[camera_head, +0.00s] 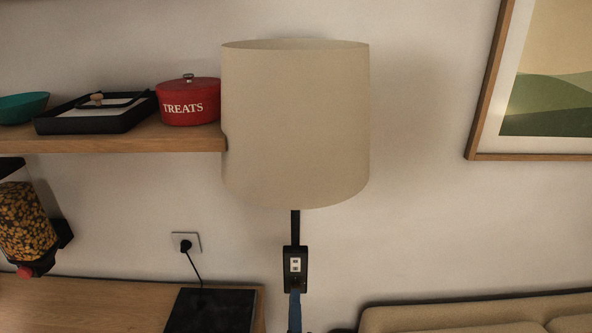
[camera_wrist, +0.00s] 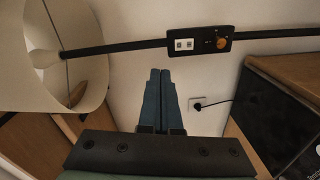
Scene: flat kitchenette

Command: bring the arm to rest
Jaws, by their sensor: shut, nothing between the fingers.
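My gripper (camera_wrist: 160,74) shows in the wrist view with its two blue fingers side by side and shut, nothing between them. The fingertips point toward the wall, close to the lamp's dark pole (camera_wrist: 130,46) and its switch box (camera_wrist: 201,42); I cannot tell the exact gap. In the head view a narrow blue piece that looks like my gripper (camera_head: 294,312) shows at the bottom edge, just below the switch box (camera_head: 295,266). The rest of my arm is out of the head view.
A floor lamp with a large beige shade (camera_head: 295,125) stands in the middle. A shelf (camera_head: 130,138) at left holds a red treats pot (camera_head: 188,104), a black tray (camera_head: 95,113) and a teal bowl (camera_head: 22,108). A wooden counter (camera_head: 90,305) is below; a sofa (camera_head: 460,315) is at right.

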